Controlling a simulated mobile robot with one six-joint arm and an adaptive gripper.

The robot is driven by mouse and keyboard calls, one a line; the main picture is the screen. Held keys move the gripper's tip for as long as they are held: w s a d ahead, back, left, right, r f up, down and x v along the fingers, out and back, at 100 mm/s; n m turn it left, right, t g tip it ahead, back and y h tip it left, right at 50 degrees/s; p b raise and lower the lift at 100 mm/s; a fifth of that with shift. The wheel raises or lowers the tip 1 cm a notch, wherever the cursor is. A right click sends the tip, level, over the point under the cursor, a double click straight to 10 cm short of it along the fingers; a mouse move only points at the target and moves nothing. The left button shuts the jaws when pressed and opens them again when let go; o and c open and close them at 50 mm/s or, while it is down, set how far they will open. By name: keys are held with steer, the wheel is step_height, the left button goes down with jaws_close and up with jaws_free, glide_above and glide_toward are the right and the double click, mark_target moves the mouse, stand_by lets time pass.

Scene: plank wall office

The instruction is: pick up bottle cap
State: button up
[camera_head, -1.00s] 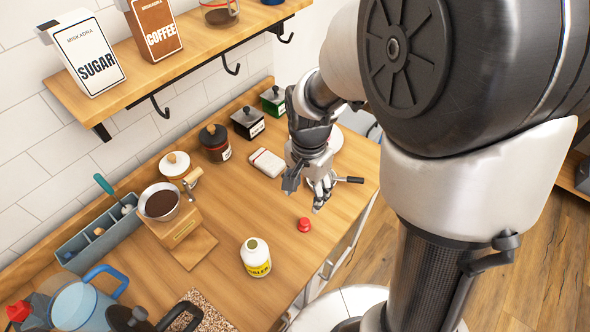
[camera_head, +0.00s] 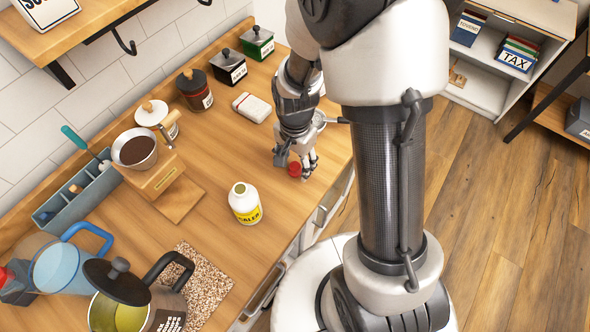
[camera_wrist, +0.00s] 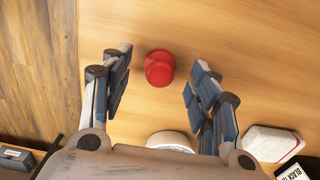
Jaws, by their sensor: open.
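The red bottle cap (camera_head: 294,170) lies on the wooden counter near its front edge in the head view. It also shows in the wrist view (camera_wrist: 159,68), between and slightly beyond my fingertips. My gripper (camera_head: 296,160) is open, with its fingers close to the cap in the head view. In the wrist view the fingers (camera_wrist: 160,78) stand to the left and right of the cap, with gaps on both sides. The white bottle (camera_head: 245,203) with a yellow label stands upright and open on the counter, left of the gripper.
A coffee grinder (camera_head: 160,180) and a blue-grey organiser (camera_head: 85,198) stand at the left. A kettle (camera_head: 135,305) is at the front left. A white packet (camera_head: 252,107) and several lidded jars line the back. The counter between bottle and gripper is clear.

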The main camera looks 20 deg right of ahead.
steer(key=shift+f, duration=0.75)
steer(key=shift+r, duration=0.1)
steer(key=c, duration=0.9)
steer(key=shift+o, duration=0.2)
steer(key=shift+r, duration=0.1)
